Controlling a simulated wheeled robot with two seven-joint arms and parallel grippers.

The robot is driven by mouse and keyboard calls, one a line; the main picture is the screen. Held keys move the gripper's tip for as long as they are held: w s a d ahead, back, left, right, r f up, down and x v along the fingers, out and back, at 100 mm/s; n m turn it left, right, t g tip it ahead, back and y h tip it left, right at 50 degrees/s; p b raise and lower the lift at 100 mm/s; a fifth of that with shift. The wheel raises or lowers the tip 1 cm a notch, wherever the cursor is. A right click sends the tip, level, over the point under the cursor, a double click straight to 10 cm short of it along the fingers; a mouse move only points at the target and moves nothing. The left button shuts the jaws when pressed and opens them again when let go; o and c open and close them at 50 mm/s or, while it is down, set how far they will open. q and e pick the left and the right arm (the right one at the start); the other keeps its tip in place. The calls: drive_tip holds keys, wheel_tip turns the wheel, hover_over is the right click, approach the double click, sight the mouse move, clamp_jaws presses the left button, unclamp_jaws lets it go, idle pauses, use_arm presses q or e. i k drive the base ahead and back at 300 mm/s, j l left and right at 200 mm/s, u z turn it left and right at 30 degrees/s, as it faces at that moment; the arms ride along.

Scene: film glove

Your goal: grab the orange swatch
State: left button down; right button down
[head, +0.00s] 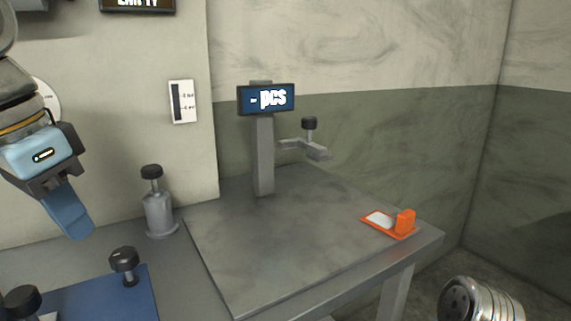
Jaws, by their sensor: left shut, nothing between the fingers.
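The orange swatch (381,222) lies flat near the right front edge of the grey table plate. It has a white patch on it and an upright orange block (405,221) at its right end. My left gripper (72,228) hangs at the far left, pointing down, well away from the swatch and above the blue mat. Its fingers look closed together and hold nothing. My right gripper is not in this view.
A grey bottle-shaped weight (159,213) stands left of the plate. Black knobs (124,259) stand on the blue mat (95,300). A metal cylinder (482,302) is at lower right. The plate's middle is clear.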

sight(399, 228)
drive_tip(key=k+l, duration=1.2)
drive_tip(key=l, duration=0.15)
